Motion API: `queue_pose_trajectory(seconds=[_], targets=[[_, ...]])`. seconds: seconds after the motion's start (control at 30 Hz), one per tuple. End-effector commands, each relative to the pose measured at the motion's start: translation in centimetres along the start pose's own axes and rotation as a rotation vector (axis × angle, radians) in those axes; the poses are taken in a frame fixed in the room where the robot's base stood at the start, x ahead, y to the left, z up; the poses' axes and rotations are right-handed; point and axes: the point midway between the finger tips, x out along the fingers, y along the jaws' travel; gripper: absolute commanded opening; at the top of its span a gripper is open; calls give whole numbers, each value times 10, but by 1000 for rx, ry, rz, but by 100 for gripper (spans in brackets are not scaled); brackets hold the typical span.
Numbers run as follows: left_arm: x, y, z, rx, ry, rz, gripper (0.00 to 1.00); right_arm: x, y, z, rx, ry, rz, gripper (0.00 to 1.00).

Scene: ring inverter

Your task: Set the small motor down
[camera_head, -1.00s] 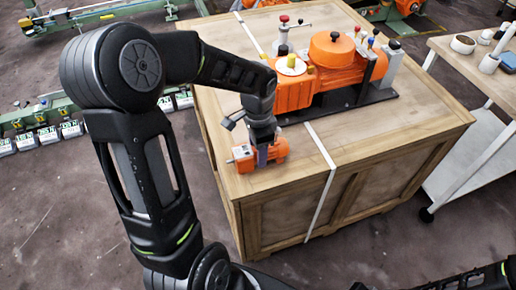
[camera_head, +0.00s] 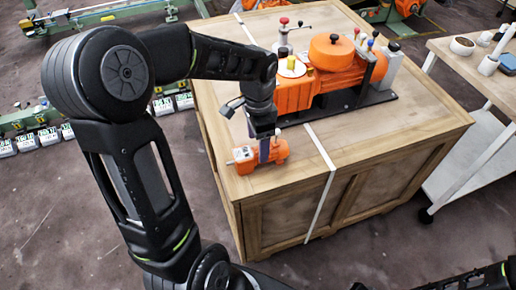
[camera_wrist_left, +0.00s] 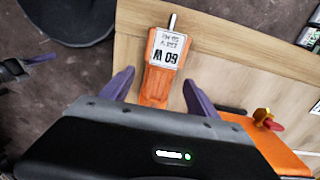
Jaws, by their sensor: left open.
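The small orange motor (camera_head: 262,157) lies on top of the wooden crate (camera_head: 300,185), near its front left corner. In the left wrist view the motor (camera_wrist_left: 156,85) shows a white "60 W" label and a grey shaft. My left gripper (camera_head: 264,150) is just above the motor. In the wrist view its purple fingers (camera_wrist_left: 157,95) are spread, one on each side of the motor, with a gap to it. The motor's rear end is hidden behind the gripper body. My right gripper is not in view; only part of a dark arm shows at the bottom right.
A large orange machine (camera_head: 335,72) on a black base stands on the crate behind the motor. A white strap (camera_head: 322,152) crosses the crate right of the motor. A cart (camera_head: 470,70) with small items stands at right. The crate's front right top is clear.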

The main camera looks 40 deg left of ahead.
Motion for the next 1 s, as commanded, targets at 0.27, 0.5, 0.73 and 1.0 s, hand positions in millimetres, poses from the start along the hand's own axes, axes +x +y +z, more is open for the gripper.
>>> queue_pose_trajectory(seconds=[0.27,0.5,0.73,1.0], targets=[[-58,0,-1,2,3,-2,69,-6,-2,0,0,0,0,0],[-76,1,0,2,1,0,69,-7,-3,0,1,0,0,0],[-76,1,0,2,0,0,69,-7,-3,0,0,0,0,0],[-76,0,0,2,0,0,69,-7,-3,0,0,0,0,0]])
